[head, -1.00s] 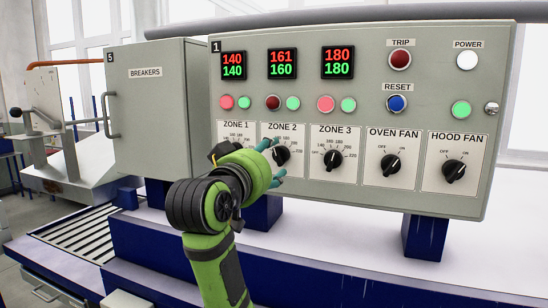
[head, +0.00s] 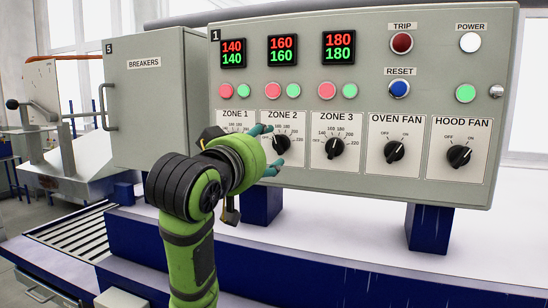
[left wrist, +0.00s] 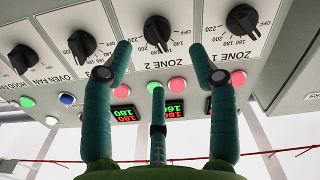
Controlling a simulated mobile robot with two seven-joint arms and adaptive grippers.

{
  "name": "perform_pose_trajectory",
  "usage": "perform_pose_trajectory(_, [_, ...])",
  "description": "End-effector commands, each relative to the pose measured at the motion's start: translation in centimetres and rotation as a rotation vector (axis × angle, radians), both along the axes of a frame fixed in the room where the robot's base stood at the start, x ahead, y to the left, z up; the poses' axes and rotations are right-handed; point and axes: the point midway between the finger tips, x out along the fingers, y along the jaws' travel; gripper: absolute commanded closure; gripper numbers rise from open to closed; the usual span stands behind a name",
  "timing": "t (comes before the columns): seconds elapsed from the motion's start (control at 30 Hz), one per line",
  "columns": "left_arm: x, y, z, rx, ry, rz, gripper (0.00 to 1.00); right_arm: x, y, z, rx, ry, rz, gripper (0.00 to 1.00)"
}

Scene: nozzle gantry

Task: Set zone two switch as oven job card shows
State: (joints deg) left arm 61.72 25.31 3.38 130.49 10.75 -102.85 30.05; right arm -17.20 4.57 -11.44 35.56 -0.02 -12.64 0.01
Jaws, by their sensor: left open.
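The zone 2 switch (head: 281,143) is a round black knob on the grey oven panel (head: 300,195), under the label ZONE 2. It also shows in the left wrist view (left wrist: 157,33), upside down. My left gripper (head: 268,149) is open and empty in front of this switch. In the left wrist view its green fingers (left wrist: 166,70) spread below the knob in the picture and appear clear of it. The exact pointer setting is hard to read. The zone 2 display (head: 283,50) reads 160 over 160. No job card is in view. My right gripper is not in view.
The zone 1 switch (left wrist: 220,79) is close to one finger and the zone 3 switch (head: 336,147) stands to the right. The OVEN FAN (head: 395,152) and HOOD FAN (head: 459,156) switches are farther right. A breakers cabinet (head: 160,115) stands left.

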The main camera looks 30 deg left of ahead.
Motion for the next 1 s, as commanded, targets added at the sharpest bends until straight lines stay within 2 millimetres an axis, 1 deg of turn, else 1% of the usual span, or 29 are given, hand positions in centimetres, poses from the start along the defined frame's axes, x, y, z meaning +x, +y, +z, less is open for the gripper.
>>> perform_pose_trajectory(0.07, [0.6,0.2,0.1,-0.005,0.004,0.002,0.41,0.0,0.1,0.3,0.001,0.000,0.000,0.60])
perform_pose_trajectory(0.17, [1.9,0.5,0.2,-0.007,0.008,0.000,0.41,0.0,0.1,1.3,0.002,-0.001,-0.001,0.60])
perform_pose_trajectory(0.3, [4.1,1.0,0.3,-0.006,0.008,0.000,0.41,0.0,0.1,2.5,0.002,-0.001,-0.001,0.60])
perform_pose_trajectory(0.4, [5.4,1.3,0.3,-0.006,0.006,0.001,0.41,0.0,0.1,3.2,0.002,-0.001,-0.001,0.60])
perform_pose_trajectory(0.5, [6.3,1.5,0.2,-0.005,0.004,0.000,0.41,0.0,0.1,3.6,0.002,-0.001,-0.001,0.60])
perform_pose_trajectory(0.63, [6.8,1.6,0.1,-0.003,0.001,0.000,0.41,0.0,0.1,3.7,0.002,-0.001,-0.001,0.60])
perform_pose_trajectory(0.83, [6.8,1.6,0.0,-0.003,0.001,-0.001,0.41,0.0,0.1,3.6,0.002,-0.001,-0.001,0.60])
perform_pose_trajectory(0.87, [6.8,1.6,0.0,-0.003,0.001,-0.001,0.45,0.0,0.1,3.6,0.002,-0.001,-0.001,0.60])
perform_pose_trajectory(0.9, [6.8,1.6,0.0,-0.003,0.001,-0.001,0.61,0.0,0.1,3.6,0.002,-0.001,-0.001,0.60])
perform_pose_trajectory(0.97, [6.8,1.6,0.0,-0.003,0.001,0.000,0.85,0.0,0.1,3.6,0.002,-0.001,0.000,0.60])
perform_pose_trajectory(1.0, [6.8,1.6,0.0,-0.004,0.000,0.001,0.94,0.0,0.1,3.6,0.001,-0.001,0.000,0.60])
